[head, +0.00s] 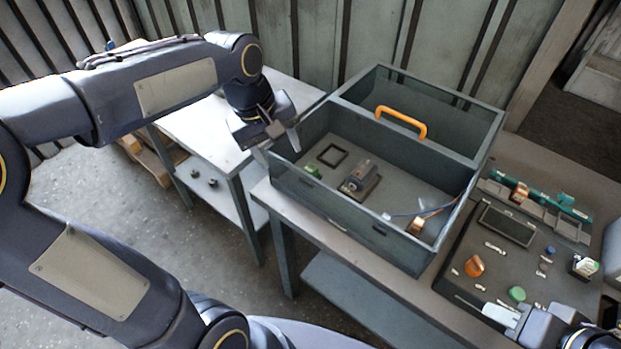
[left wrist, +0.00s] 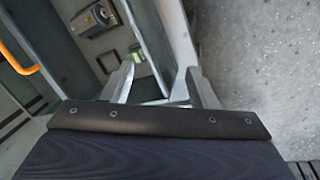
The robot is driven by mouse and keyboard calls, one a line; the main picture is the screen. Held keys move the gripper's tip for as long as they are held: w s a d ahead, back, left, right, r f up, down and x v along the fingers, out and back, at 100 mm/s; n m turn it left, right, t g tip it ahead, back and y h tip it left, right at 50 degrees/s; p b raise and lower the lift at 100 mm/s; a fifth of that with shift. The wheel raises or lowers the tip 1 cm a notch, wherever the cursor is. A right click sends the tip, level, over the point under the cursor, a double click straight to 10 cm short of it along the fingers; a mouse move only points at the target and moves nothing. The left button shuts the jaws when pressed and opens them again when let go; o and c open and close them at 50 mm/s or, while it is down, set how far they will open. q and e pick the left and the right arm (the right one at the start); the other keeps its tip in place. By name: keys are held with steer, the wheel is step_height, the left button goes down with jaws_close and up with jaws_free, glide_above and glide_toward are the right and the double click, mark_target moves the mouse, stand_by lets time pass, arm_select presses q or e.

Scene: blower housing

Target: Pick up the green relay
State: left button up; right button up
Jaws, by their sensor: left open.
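The green relay appears to be a small green block (head: 312,170) on the floor of the grey blower housing (head: 345,225), near its left wall. It also shows in the left wrist view (left wrist: 139,55), just beyond one finger. My left gripper (head: 281,147) is open and empty, above the housing's left corner. In the left wrist view its fingers (left wrist: 160,84) straddle the housing's wall in the picture, with the relay to the left. My right gripper (head: 510,318) is partly visible at the lower right, and its jaw opening is unclear.
A dark motor-like block (head: 360,179) and a square frame (head: 332,156) lie near the relay. A white side table (head: 200,130) stands left.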

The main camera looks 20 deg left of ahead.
mark_target(311, 168)
arm_select(q)
steer(key=w+d+f+n, duration=0.1)
steer(key=w+f, duration=0.1)
steer(key=w, duration=0.2)
steer(key=w+f+n+g+y+b, duration=0.1)
steer(key=w+f+n, duration=0.1)
steer(key=w+f, duration=0.1)
steer(key=w+d+f+n+g+y, duration=0.1)
steer(key=w+f+n, duration=0.1)
steer(key=w, duration=0.2)
steer(key=shift+w+d+f+b, duration=0.15)
steer(key=shift+w+d+b, duration=0.15)
steer(key=shift+b, duration=0.1)
steer(key=shift+w+f+n, duration=0.1)
steer(key=shift+f+n, duration=0.2)
steer(key=shift+f, duration=0.05)
steer(key=f, duration=0.4)
steer(key=f+p, duration=0.1)
steer(key=f, duration=0.1)
steer(key=shift+s+a+f, duration=0.15)
steer(key=shift+s, duration=0.2)
steer(key=shift+f, duration=0.4)
arm_select(e)
steer(key=shift+f, duration=0.75)
arm_select(q)
steer(key=c, duration=0.9)
